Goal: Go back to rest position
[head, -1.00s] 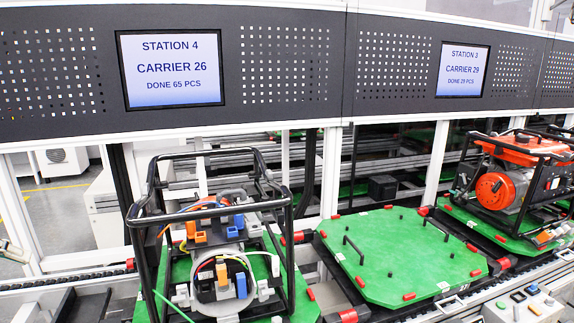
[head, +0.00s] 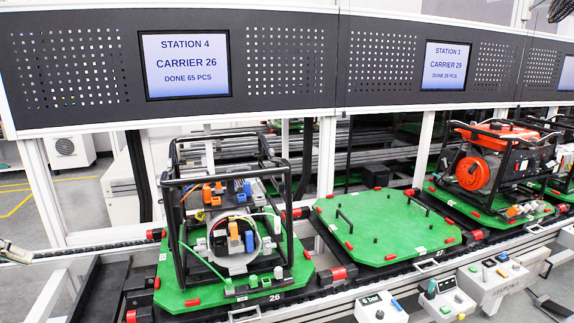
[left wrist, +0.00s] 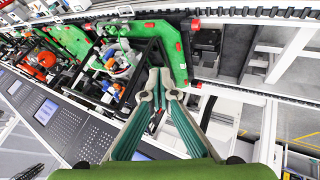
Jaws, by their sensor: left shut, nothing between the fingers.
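My left gripper (left wrist: 161,80) is shut and empty in the left wrist view, its two green-and-grey fingers meeting at the tips. In the head view only a small part of my left gripper (head: 14,253) shows at the left edge, left of carrier 26 and apart from it. The green pallet of carrier 26 (head: 180,283) bears a black tubular frame (head: 177,215) with an open motor and coloured connectors inside. The frame also shows in the left wrist view (left wrist: 136,82). My right gripper is not in view.
An empty green pallet (head: 385,230) stands to the right on the conveyor, then a red generator (head: 490,160) on another pallet. Button boxes (head: 381,306) line the front edge. A dark panel with screens (head: 186,65) spans the back. The floor at left looks clear.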

